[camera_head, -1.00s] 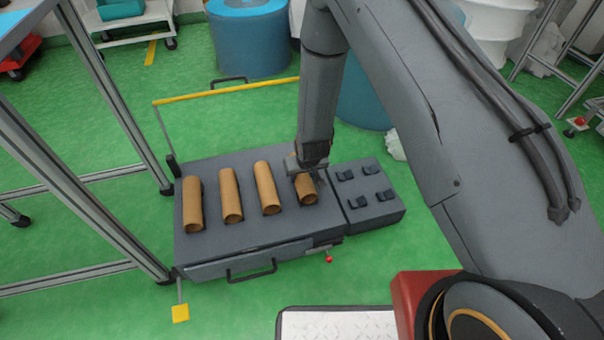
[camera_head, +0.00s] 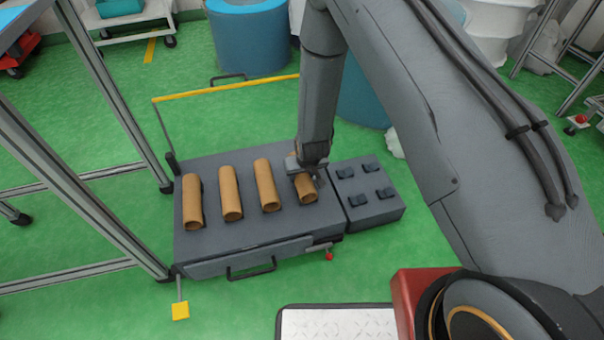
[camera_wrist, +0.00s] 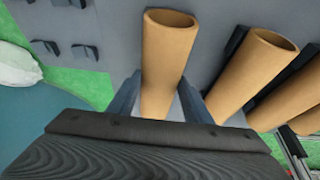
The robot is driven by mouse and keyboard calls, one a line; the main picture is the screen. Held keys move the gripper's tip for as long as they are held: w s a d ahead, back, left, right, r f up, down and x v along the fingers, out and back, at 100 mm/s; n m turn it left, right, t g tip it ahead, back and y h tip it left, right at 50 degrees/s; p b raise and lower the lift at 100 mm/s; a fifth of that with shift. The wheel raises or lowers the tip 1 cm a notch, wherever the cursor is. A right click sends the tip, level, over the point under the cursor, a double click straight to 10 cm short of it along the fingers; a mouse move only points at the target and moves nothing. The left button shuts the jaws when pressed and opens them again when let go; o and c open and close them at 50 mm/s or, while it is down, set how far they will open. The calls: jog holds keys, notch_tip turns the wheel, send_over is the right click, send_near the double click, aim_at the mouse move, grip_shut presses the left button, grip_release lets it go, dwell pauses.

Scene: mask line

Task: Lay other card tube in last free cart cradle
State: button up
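Several brown card tubes lie side by side on the dark grey cart (camera_head: 215,245). They are the far-left tube (camera_head: 192,203), the second tube (camera_head: 231,195), the third tube (camera_head: 267,187) and the right-hand tube (camera_head: 306,190). My gripper (camera_head: 309,172) is over the back part of the right-hand tube. In the wrist view this tube (camera_wrist: 167,60) lies between the two fingers of my gripper (camera_wrist: 160,103), with narrow gaps at its sides, so the gripper looks open. The cradles beneath the tubes are mostly hidden.
A grey side platform (camera_head: 385,214) with several small dark, empty cradle blocks (camera_head: 359,201) adjoins the cart's right side. A metal frame post (camera_head: 112,95) stands at left. Blue drums (camera_head: 248,40) stand behind. A red-and-black part and a white patterned plate (camera_head: 335,323) are in front.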

jog(key=o, duration=0.5)
jog(key=p+v, duration=0.2)
jog(key=v, duration=0.5)
jog(key=shift+s+r, duration=0.2)
jog(key=shift+r, duration=0.15)
